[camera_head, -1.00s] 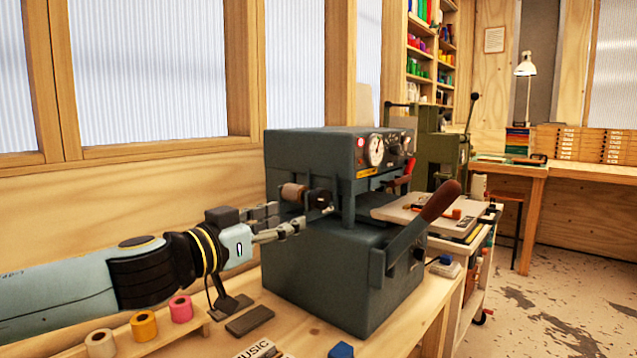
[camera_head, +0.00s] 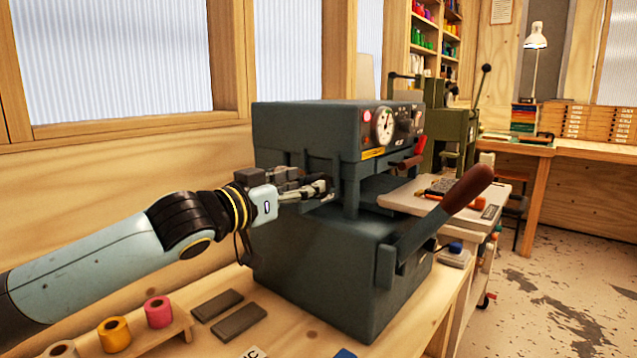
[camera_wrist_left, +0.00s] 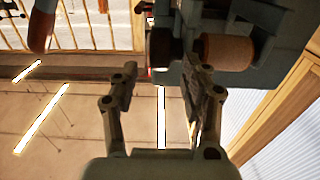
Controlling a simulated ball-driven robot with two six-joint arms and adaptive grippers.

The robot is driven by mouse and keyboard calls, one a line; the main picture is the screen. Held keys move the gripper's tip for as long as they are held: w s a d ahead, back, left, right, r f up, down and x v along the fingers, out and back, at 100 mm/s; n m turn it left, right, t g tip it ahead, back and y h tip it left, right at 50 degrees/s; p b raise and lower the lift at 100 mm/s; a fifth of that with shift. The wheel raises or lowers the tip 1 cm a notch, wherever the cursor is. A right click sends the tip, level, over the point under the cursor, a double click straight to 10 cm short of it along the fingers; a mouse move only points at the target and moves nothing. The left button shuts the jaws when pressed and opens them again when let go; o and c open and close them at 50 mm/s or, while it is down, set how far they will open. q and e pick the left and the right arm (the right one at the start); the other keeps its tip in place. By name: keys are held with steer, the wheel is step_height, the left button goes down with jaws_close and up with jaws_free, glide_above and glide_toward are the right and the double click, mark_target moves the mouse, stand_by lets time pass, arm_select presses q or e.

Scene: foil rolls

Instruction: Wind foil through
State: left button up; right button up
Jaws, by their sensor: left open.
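The foil press (camera_head: 310,245) is a dark grey machine on the wooden bench. My left gripper (camera_head: 318,189) is at the press's left side, with its fingers pointing at it. In the left wrist view its two fingers (camera_wrist_left: 165,88) are apart with nothing between them. A brown foil roll (camera_wrist_left: 224,52) on the press lies just beyond the right finger. A dark round end piece (camera_wrist_left: 164,48) sits left of that roll. In the head view my gripper hides this roll. My right gripper is not in view.
The press has a long lever with a brown handle (camera_head: 468,188) reaching right, and a dial (camera_head: 384,126) on its front. Two grey bars (camera_head: 238,321) lie on the bench before it. A cart (camera_head: 455,205) stands to the right. A green machine (camera_head: 450,135) stands behind.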

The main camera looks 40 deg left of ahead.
mark_target(311, 182)
arm_select(q)
steer(key=shift+w+d+b, duration=0.15)
steer(key=shift+w+b, duration=0.1)
steer(key=shift+w, duration=1)
steer(key=shift+w+d+b, duration=0.1)
steer(key=shift+w+b, duration=0.1)
steer(key=shift+w, duration=1.05)
jaws_close()
